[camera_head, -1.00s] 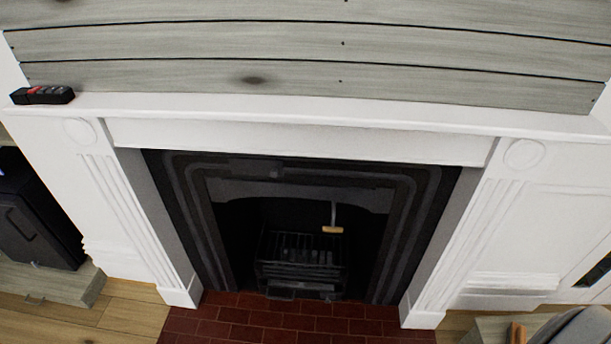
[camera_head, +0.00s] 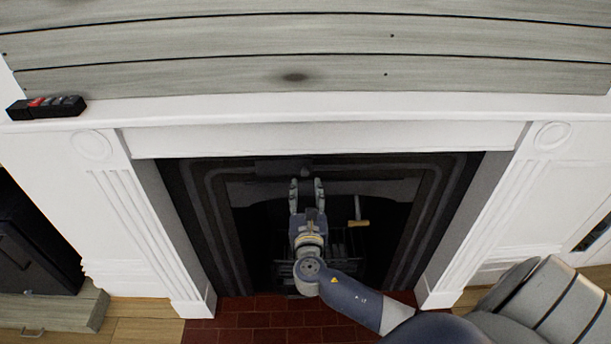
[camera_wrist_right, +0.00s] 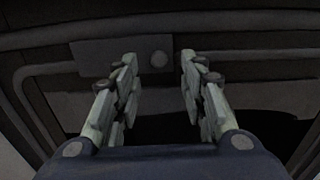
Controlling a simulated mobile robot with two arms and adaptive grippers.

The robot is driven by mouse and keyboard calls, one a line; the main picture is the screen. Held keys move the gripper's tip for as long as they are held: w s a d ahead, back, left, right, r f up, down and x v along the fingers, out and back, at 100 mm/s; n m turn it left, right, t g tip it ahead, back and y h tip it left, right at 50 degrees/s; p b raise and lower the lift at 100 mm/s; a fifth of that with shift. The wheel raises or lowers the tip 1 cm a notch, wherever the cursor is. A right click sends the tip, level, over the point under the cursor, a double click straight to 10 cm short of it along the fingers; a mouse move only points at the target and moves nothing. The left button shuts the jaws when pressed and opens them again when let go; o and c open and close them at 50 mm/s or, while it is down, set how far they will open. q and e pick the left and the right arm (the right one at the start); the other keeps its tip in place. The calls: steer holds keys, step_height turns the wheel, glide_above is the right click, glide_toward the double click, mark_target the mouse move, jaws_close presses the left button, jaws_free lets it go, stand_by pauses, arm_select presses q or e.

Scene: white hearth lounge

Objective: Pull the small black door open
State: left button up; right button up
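The small black door (camera_head: 268,169) is a dark plate at the top of the fireplace surround, and it looks closed. In the right wrist view the door (camera_wrist_right: 105,57) lies flat against the surround, with a round knob (camera_wrist_right: 159,60) on it. My right gripper (camera_head: 306,183) is just below and in front of the door. In the right wrist view my right gripper (camera_wrist_right: 158,62) is open, its two fingers apart on either side of the knob. I cannot tell whether the fingertips reach the knob in depth. My left gripper is out of view.
The white mantel (camera_head: 330,108) juts out above the opening, with a black object (camera_head: 47,107) at its left end. White pillars flank the opening. A grate (camera_head: 287,272) and a wooden-handled tool (camera_head: 358,222) are inside. Red brick (camera_head: 250,320) lies below.

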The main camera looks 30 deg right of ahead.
mark_target(305, 174)
steer(key=x, duration=0.6)
steer(key=shift+w, duration=0.15)
steer(key=shift+c, duration=0.6)
jaws_close()
